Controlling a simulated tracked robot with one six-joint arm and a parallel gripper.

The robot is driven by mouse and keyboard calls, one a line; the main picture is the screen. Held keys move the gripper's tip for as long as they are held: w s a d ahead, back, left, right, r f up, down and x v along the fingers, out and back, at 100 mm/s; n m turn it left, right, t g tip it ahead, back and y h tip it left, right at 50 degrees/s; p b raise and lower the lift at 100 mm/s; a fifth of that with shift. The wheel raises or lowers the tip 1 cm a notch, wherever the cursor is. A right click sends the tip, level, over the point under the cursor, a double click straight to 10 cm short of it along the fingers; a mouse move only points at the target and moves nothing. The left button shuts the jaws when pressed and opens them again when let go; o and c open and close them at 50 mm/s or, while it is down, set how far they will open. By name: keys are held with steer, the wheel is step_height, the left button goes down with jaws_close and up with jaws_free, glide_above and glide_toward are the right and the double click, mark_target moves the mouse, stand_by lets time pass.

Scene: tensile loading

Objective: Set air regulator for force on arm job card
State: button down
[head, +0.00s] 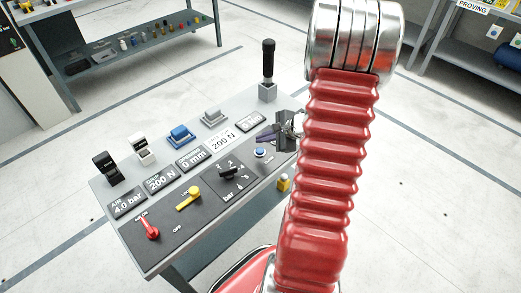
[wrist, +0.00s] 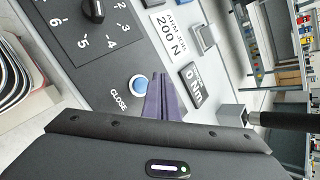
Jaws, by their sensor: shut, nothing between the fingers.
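The air regulator is a black knob (head: 229,171) on a dark panel marked "bar". Part of the knob (wrist: 93,10) shows at the top of the wrist view, with scale numbers around it; its exact pointing is unclear. The air display (head: 127,204) reads 4.0 bar. The white arm job card (head: 222,138) reads 200 N, also in the wrist view (wrist: 172,38). My gripper (head: 264,138) is shut and empty above the console's right part. Its purple fingers (wrist: 160,78) lie close beside the blue CLOSE button (wrist: 138,86) in the picture; contact cannot be told.
The grip display (head: 161,178) reads 200 N and the opening display (head: 193,159) 0 mm. A red lever (head: 151,232) and yellow lever (head: 190,198) stand on the panel. Switches line the back edge; a tall black handle (head: 268,60) rises at the far corner.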

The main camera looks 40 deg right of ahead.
steer(key=shift+r, duration=1.25)
steer(key=s+a+r+n+g+y, duration=0.1)
steer(key=s+a+r+n+g, duration=0.15)
steer(key=s+a+n, duration=0.35)
steer(key=s+a+r+n+g+y, duration=0.1)
steer(key=s+a+r+n+g, duration=0.2)
steer(key=a, duration=0.5)
steer(key=s+a+r+n+t+h, duration=0.1)
steer(key=s+a+r+n+h, duration=0.1)
steer(key=a+r+n, duration=0.5)
steer(key=s+a+r+n+t+h, duration=0.1)
steer(key=s+a+r+n, duration=0.3)
steer(key=a+r+n, duration=0.4)
steer(key=a+r+h, duration=0.1)
steer(key=a, duration=0.1)
steer(key=shift+a, duration=0.3)
steer(key=shift+d, duration=0.1)
stand_by(1.6)
